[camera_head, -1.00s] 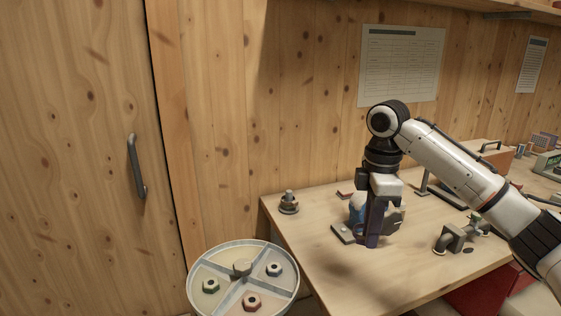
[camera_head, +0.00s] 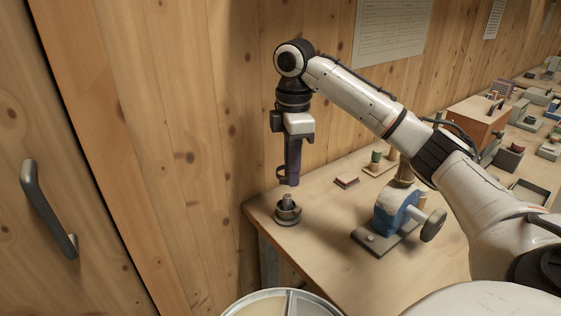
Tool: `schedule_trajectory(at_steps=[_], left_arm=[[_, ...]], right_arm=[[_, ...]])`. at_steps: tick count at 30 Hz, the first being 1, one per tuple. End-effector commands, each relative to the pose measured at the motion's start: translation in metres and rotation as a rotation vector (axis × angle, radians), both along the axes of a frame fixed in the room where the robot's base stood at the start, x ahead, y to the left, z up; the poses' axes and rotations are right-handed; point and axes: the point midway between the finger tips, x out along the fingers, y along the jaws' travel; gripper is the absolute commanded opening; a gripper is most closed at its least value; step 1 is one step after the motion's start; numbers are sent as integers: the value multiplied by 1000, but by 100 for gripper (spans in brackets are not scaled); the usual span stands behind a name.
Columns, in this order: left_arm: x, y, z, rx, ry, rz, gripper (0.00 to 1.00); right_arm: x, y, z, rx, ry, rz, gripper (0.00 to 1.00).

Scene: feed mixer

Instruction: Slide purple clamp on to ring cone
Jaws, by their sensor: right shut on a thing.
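My right gripper (camera_head: 297,140) points down and is shut on the purple clamp (camera_head: 292,164), which hangs upright below it. The ring cone (camera_head: 287,211), a small dark grey stepped piece with a pin on top, stands on the table (camera_head: 330,262) near its left corner. The clamp's lower end is in the air just above the ring cone, and a gap shows between them. The gripper's fingers partly hide the clamp's upper part. My left gripper is not in view.
A blue and grey device (camera_head: 393,212) with a knob stands right of the ring cone. A small red block (camera_head: 346,181) lies behind. A round divided tray (camera_head: 285,303) shows at the bottom edge. The wooden wall is close behind my gripper.

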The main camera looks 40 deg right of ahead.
Motion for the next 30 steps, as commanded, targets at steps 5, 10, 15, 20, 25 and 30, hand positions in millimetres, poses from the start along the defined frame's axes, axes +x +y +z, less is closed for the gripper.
schedule_trajectory(at_steps=[5, 10, 15, 20, 25, 30], left_arm=[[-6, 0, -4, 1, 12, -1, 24], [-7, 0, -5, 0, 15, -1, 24], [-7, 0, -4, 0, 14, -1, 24], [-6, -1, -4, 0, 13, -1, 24], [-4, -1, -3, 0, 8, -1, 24], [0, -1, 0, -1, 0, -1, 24]], right_arm=[[0, 1, -13, 1, 3, 2, 0], [0, 0, -26, -1, 3, 2, 0], [-1, 0, -40, 0, 2, 1, 0], [-1, 0, -53, -1, 3, 1, 0], [-1, 0, -66, -1, 3, 1, 0], [-1, 0, -76, 0, 2, 1, 0]])
